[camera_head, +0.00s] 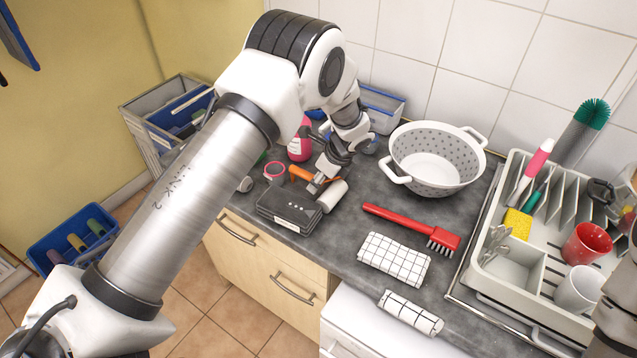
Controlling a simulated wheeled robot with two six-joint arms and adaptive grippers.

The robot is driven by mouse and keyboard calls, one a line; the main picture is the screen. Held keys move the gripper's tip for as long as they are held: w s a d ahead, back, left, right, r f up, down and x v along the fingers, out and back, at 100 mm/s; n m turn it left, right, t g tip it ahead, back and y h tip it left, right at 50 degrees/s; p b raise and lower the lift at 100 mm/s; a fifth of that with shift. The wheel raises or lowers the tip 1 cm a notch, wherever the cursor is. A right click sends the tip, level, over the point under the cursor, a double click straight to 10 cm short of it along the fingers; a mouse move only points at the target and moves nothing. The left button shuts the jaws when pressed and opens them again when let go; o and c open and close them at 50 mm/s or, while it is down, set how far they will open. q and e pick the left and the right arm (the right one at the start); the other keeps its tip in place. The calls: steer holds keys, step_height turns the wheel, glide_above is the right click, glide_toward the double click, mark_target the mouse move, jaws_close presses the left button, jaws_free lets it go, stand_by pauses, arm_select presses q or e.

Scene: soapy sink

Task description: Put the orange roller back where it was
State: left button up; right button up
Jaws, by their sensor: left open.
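The orange roller (300,174) lies on the dark grey counter left of the colander. It has an orange handle and a white roller head (334,196). My left gripper (321,180) reaches down from above, right at the roller, between its orange handle and its white head. Its jaws are open. The fingers cover part of the roller's frame, and I cannot tell whether they touch it. My right gripper is not in view; only a piece of my right arm shows at the right edge.
A black case (289,212) sits close in front of the roller. A pink bottle (299,146) and a pink-rimmed cup (274,171) stand behind and left. A white colander (436,160), a red brush (410,226), checked cloths (394,258) and a dish rack (516,279) lie to the right.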

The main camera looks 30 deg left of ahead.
arm_select(q)
steer(key=b+v, duration=0.2)
steer(key=v, duration=0.8)
steer(key=shift+r, duration=0.3)
steer(key=shift+d, duration=0.1)
steer(key=shift+s+f, duration=0.1)
steer(key=shift+s, duration=0.05)
